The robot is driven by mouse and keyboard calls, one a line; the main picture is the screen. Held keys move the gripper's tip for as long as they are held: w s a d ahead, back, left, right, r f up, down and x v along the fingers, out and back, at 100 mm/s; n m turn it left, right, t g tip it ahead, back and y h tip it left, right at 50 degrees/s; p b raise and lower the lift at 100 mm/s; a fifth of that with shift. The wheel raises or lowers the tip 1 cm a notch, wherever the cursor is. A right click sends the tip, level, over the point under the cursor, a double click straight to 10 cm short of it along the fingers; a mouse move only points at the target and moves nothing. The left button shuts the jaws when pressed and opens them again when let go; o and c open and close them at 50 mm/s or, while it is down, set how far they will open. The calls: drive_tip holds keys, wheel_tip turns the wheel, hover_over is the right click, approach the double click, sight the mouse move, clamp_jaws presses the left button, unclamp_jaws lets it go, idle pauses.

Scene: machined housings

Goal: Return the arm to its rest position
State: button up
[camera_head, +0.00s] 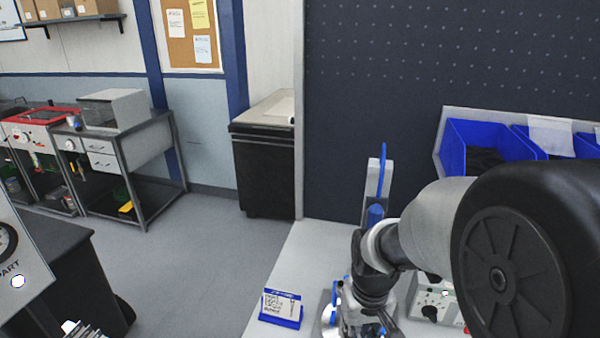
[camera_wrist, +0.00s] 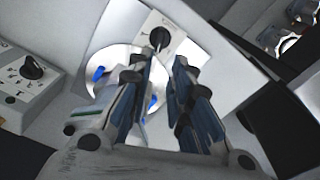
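My arm fills the lower right of the head view, bent down over the white worktop (camera_head: 285,262). My gripper (camera_wrist: 166,68) shows in the wrist view with its two fingers apart and a pale gap between them, with nothing seen held. Beyond the fingertips are a shiny round plate with blue parts (camera_wrist: 108,66) and a white panel with a black knob (camera_wrist: 159,38). I cannot tell how close the fingers are to them. In the head view the gripper end is largely hidden by the arm and the bottom edge.
A blue card stand (camera_head: 281,308) is left of the arm on the worktop. A control box with a black knob (camera_head: 430,303) is right of it. Blue bins (camera_head: 490,140) hang behind the arm. A second knobbed box (camera_wrist: 28,80) shows left in the wrist view. Open floor lies left.

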drive_tip(key=s+r+t, duration=0.4)
drive_tip(key=s+r, duration=1.1)
drive_tip(key=shift+s+m, duration=0.15)
drive_tip(key=shift+m, duration=0.25)
drive_tip(key=shift+r, duration=0.1)
drive_tip(key=shift+c, duration=0.3)
